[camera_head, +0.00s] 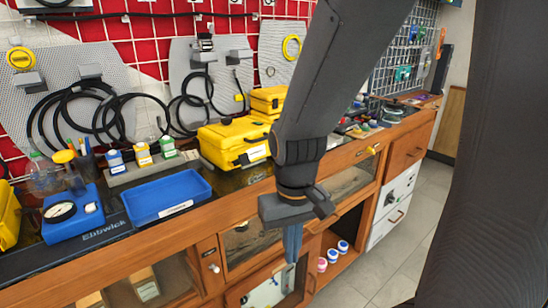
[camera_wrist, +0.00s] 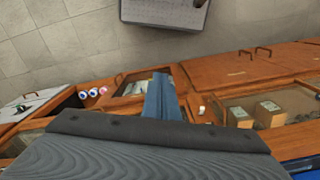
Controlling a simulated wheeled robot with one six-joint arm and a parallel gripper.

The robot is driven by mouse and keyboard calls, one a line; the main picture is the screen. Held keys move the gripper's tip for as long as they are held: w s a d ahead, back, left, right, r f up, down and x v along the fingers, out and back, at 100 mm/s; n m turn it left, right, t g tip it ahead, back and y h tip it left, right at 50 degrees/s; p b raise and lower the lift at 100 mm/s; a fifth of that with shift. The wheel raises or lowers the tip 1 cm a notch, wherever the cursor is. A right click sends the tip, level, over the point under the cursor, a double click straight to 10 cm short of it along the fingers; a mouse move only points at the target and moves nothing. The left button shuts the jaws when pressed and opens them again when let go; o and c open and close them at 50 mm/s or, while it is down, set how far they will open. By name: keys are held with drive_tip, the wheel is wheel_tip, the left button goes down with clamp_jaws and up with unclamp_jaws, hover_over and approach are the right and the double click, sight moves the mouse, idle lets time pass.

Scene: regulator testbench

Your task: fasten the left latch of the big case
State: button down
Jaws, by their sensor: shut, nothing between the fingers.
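The big yellow case (camera_head: 222,135) lies on the dark countertop with its lid down. A pale label and a dark handle area show on its front, but the latches are too small to tell their state. My gripper (camera_head: 292,250) points down in front of the wooden cabinets, to the right of and below the case, apart from it. Its blue fingers are shut together with nothing between them. They also show in the wrist view (camera_wrist: 160,92), where the case is not in sight.
A smaller yellow case (camera_head: 268,98) stands behind the big one. A blue tray (camera_head: 170,198) and a gauge on a blue base (camera_head: 62,212) are to the left. Another yellow object (camera_head: 8,218) is at the left edge.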

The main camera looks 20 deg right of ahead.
drive_tip(key=shift+a, duration=0.15)
drive_tip(key=w+r+m+t+p, duration=0.2)
drive_tip(key=w+r+m, duration=0.2)
drive_tip(key=m, duration=0.6)
drive_tip(key=w+d+r+m+t+y+p, duration=0.1)
drive_tip(key=w+r+m+t+p, duration=0.1)
drive_tip(key=w+r+m, duration=0.2)
drive_tip(key=w+d+r+m+t+y+p, duration=0.1)
drive_tip(key=w+m, duration=0.8)
drive_tip(key=m, duration=0.9)
wheel_tip(320, 180, up, 3)
drive_tip(key=shift+w+f+t+p, duration=0.1)
drive_tip(key=shift+w+t+p, duration=0.25)
drive_tip(key=shift+t+p, duration=0.55)
drive_tip(key=shift+d, duration=0.1)
